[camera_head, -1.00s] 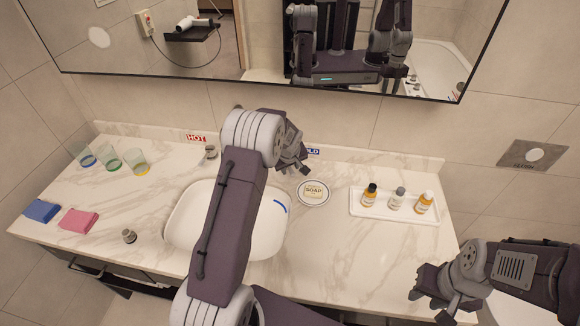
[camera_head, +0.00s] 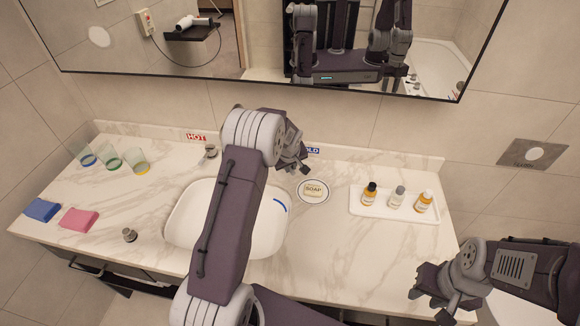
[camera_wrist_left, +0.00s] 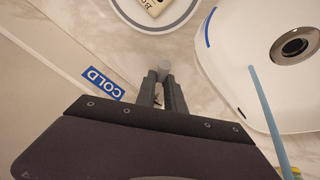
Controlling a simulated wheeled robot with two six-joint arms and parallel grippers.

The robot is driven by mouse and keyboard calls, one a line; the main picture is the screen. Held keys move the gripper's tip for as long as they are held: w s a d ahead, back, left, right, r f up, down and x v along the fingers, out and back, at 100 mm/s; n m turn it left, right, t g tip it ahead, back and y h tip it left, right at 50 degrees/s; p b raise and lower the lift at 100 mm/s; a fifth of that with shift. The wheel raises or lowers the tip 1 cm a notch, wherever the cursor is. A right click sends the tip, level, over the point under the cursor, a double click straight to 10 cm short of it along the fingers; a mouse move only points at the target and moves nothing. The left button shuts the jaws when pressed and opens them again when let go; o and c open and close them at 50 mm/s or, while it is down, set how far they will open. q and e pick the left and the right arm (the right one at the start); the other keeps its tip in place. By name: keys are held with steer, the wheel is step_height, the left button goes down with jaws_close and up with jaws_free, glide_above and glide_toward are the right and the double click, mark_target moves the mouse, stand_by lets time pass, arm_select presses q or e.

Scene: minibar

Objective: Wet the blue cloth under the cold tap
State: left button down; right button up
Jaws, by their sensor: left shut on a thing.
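The blue cloth (camera_head: 42,210) lies folded on the far left of the counter, apart from both grippers. My left gripper (camera_wrist_left: 162,80) is at the cold side of the basin, beside the COLD label (camera_wrist_left: 103,83). Its fingers are shut on a small grey round knob (camera_wrist_left: 165,66), which looks like the cold tap handle. In the head view my left arm hides this handle and the spout. A thin light-blue streak (camera_wrist_left: 264,110), like running water, crosses over the white basin (camera_head: 185,220) in the wrist view. My right gripper (camera_head: 430,302) is open and empty at the lower right.
A pink cloth (camera_head: 78,219) lies beside the blue one. Several glasses (camera_head: 112,160) stand at the back left. The hot tap handle (camera_head: 210,152) is near the HOT label. A soap dish (camera_head: 313,198) and a bottle tray (camera_head: 397,213) stand right of the basin.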

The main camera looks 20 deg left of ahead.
stand_by(0.9)
arm_select(q)
steer(key=shift+s+a+r+m+p, duration=0.2)
steer(key=shift+s+r+m+p, duration=0.15)
steer(key=shift+p, duration=0.7)
steer(key=shift+w+a+f+m+h+p, duration=0.1)
steer(key=shift+m+h+p, duration=0.15)
steer(key=shift+h+p, duration=0.1)
steer(key=shift+a+f+m+p, duration=0.2)
steer(key=shift+m+p, duration=0.1)
steer(key=c, duration=1.4)
jaws_free()
steer(key=shift+c, duration=0.2)
